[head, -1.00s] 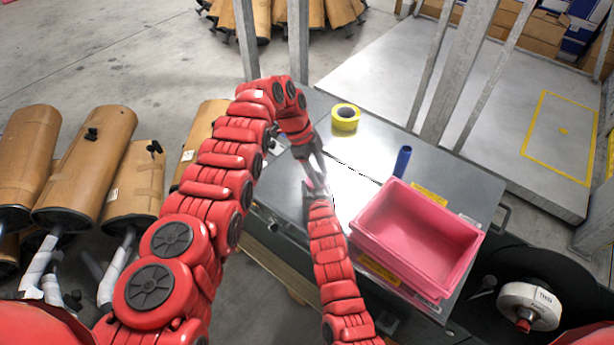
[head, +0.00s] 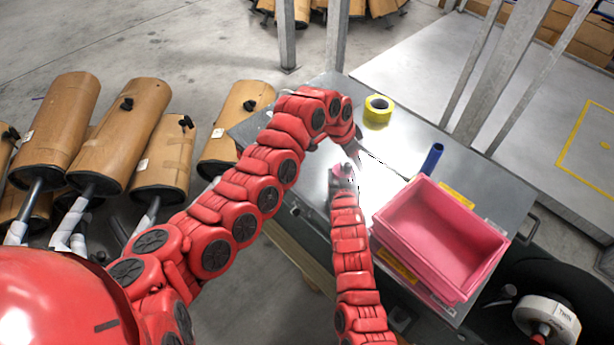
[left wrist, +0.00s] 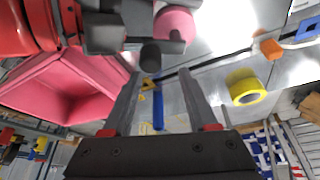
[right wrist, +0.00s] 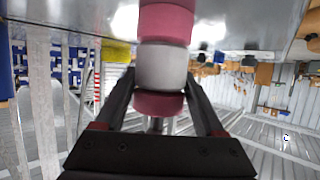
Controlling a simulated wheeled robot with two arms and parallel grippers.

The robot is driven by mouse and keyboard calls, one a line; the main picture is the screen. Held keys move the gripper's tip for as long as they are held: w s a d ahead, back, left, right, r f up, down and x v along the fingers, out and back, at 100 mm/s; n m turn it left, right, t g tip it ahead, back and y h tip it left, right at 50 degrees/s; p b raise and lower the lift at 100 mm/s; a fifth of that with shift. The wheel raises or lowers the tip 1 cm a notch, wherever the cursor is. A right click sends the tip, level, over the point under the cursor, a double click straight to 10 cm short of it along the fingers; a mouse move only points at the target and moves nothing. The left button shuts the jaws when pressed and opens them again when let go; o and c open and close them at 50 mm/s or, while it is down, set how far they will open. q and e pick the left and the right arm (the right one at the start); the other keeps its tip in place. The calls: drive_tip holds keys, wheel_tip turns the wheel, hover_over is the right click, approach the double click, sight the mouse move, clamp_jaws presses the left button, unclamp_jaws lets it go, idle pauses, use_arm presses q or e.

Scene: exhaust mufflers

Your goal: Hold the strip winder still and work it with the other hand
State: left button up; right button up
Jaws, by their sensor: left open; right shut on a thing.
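The strip winder (right wrist: 162,65) shows in the right wrist view as a pink and pale grey cylinder between the fingers of my right gripper (right wrist: 158,85), which is shut on it. In the head view its pink part (head: 345,171) is small, above the table and partly hidden by my grippers. In the left wrist view I see its pink round body (left wrist: 175,25) and a dark knob (left wrist: 150,56). My left gripper (left wrist: 160,76) is open, its fingertips close to the knob. I cannot tell whether they touch it. A dark strip (left wrist: 215,62) runs off to the right.
A pink bin (head: 440,240) stands on the metal table (head: 320,110), right of my grippers. A blue tube (head: 432,158) and a yellow tape roll (head: 378,111) are behind. An orange piece (left wrist: 268,45) lies along the strip. Brown mufflers (head: 130,130) stand on the left floor.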

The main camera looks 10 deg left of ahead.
use_arm(q)
drive_tip(key=w+n+t+y, duration=0.1)
drive_tip(key=n+y, duration=0.1)
drive_tip(key=n, duration=0.3)
wheel_tip(320, 180, up, 11)
drive_tip(key=n+t+y, duration=0.1)
drive_tip(key=n, duration=0.4)
hover_over(351, 165)
drive_tip(key=s+a+f+n+g+h, duration=0.1)
drive_tip(key=a+f+n+h, duration=0.3)
drive_tip(key=a+f+n, duration=0.2)
drive_tip(key=s+a+f+n+g+h, duration=0.1)
drive_tip(key=a+f+n+h, duration=0.3)
drive_tip(key=f+n, duration=0.5)
drive_tip(key=shift+a+f+h, duration=0.4)
drive_tip(key=shift+a+f, duration=0.45)
drive_tip(key=shift+f, duration=0.25)
